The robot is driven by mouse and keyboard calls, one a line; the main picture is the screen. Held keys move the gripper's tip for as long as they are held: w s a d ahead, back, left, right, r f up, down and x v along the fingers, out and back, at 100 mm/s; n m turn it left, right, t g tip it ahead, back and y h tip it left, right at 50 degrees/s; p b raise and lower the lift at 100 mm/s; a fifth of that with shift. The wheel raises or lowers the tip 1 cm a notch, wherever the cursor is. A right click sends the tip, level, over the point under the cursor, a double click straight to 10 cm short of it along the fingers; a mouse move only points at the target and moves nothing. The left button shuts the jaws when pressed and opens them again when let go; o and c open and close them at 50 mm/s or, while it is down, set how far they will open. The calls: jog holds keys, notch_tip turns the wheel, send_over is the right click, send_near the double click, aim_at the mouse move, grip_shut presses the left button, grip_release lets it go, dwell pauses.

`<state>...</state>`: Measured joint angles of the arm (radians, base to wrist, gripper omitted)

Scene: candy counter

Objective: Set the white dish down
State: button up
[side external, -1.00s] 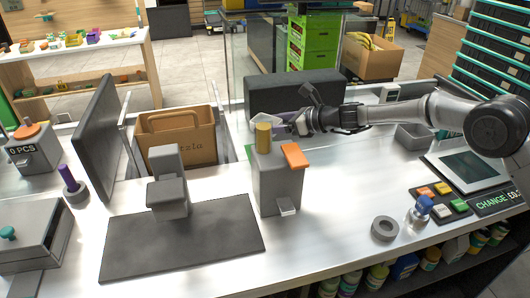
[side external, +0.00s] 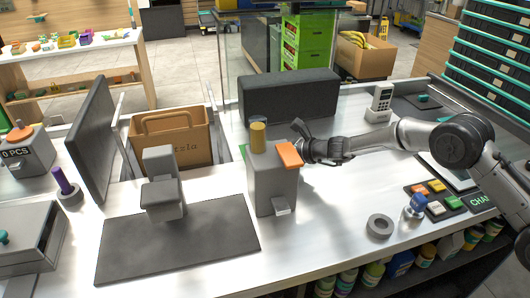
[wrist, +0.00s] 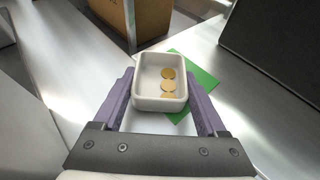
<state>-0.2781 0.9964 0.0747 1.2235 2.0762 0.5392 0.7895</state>
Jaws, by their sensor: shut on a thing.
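The white dish (wrist: 160,104) is a small square-cornered bowl with three gold coins (wrist: 168,85) inside. In the wrist view it sits between the purple fingers of my gripper (wrist: 161,80), which are shut on its sides. It looks level. Beyond and below it is a green mat (wrist: 202,76); the dish overlaps the mat's left part in the picture. Whether the dish touches the mat or counter I cannot tell. In the side external view the dish and fingers are hidden behind a grey box; a sliver of the green mat (side external: 243,150) shows.
The grey box (side external: 262,188) with an orange flap (side external: 290,155) and gold cylinder (side external: 258,137) stands in front of my gripper. A long dark block (side external: 290,95) lies behind, and a brown paper bag (side external: 150,150) stands left.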

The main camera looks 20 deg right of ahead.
jog(key=shift+f, duration=0.1)
jog(key=o, duration=1.4)
jog(key=shift+o, duration=0.2)
jog(key=v, duration=1.2)
